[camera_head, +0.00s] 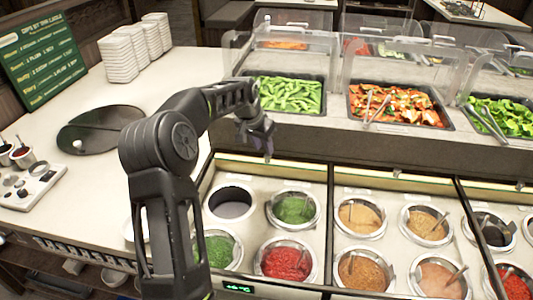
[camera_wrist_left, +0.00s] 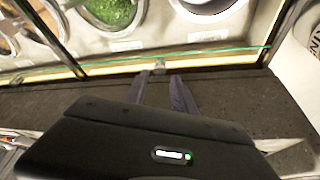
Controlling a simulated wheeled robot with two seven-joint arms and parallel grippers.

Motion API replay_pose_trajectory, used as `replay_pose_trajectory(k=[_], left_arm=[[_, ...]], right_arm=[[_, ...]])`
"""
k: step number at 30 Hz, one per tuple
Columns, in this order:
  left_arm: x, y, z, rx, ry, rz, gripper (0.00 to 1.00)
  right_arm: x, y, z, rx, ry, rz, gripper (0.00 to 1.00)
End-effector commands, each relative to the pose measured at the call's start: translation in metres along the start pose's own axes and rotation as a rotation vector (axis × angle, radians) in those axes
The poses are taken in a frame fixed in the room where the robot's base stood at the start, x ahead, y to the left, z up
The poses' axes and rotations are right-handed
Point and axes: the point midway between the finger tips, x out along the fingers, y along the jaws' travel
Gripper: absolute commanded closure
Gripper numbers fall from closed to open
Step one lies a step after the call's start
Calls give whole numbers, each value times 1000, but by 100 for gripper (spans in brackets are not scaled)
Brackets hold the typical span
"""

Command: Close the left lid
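The left lid (camera_head: 300,174) shows as a pale strip with a glassy green edge along the back of the left group of sauce wells. The wells in front of it look uncovered. In the left wrist view the green edge (camera_wrist_left: 215,53) runs across the frame, with a small grey knob (camera_wrist_left: 160,65) on it. My left gripper (camera_head: 262,150) hangs over the counter at this back edge. In the wrist view its two fingers (camera_wrist_left: 160,78) are apart and empty, with the knob just beyond the tips, roughly between them. Contact cannot be told. My right gripper is out of view.
Sauce wells with red (camera_head: 286,262) and green (camera_head: 294,208) contents lie in front. A second lidded section (camera_head: 400,180) adjoins on the right, past a dark divider. Salad trays (camera_head: 395,103) under clear guards stand behind. Stacked white plates (camera_head: 118,58) and a dark board are at left.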

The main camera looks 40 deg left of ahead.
Motion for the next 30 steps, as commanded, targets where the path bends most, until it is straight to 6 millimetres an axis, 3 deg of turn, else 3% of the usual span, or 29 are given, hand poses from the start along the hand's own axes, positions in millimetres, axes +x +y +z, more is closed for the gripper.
replay_pose_trajectory(k=[10,21,30], left_arm=[[49,0,0,-2,-1,1,69],[56,0,0,-1,0,0,70],[56,0,0,-1,0,0,94]], right_arm=[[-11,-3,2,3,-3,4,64],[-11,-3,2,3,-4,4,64],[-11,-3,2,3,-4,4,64]])
